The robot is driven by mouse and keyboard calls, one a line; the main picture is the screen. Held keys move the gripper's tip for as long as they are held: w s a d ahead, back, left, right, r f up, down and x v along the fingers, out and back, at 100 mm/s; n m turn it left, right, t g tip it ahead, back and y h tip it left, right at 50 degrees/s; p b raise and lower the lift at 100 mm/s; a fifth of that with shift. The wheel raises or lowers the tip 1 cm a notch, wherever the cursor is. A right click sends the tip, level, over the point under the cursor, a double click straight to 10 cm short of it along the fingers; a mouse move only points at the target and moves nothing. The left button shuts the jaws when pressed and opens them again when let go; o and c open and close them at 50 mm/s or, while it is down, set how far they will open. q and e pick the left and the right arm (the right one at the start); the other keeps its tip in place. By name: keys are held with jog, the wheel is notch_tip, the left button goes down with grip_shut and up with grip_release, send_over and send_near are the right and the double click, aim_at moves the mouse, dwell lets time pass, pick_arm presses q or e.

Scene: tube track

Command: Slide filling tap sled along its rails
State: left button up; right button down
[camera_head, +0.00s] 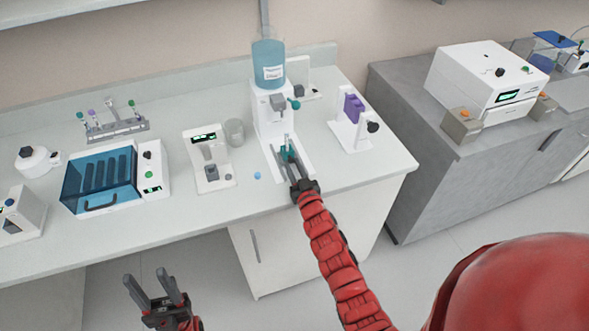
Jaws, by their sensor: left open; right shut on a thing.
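The filling tap stand (273,118) is a white station with a blue liquid tank (268,62) on top and a grey tap block with a teal knob. The teal sled (289,153) sits low at its front, between grey rails (275,160) on a white base. My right gripper (297,178) reaches in from the front and is shut on the sled; the exact contact is small and partly hidden. My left gripper (155,289) is open and empty, low in front of the bench, with its fingers pointing up.
A beaker (234,133) and a white device (208,160) stand left of the station. A white stand with a purple part (353,108) is on the right. A blue-lidded box (100,182) and tube rack (115,124) are farther left. A small blue ball (257,175) lies near the base.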

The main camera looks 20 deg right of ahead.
jog(key=c, duration=0.7)
grip_release()
jog(key=shift+s, duration=0.55)
jog(key=s+b, duration=0.1)
jog(key=s, duration=0.4)
jog(key=s+b, duration=0.2)
jog(key=s, duration=0.4)
jog(key=s+b, duration=0.2)
jog(key=s, duration=0.3)
jog(key=shift+s+d, duration=0.15)
jog(key=shift+d, duration=0.1)
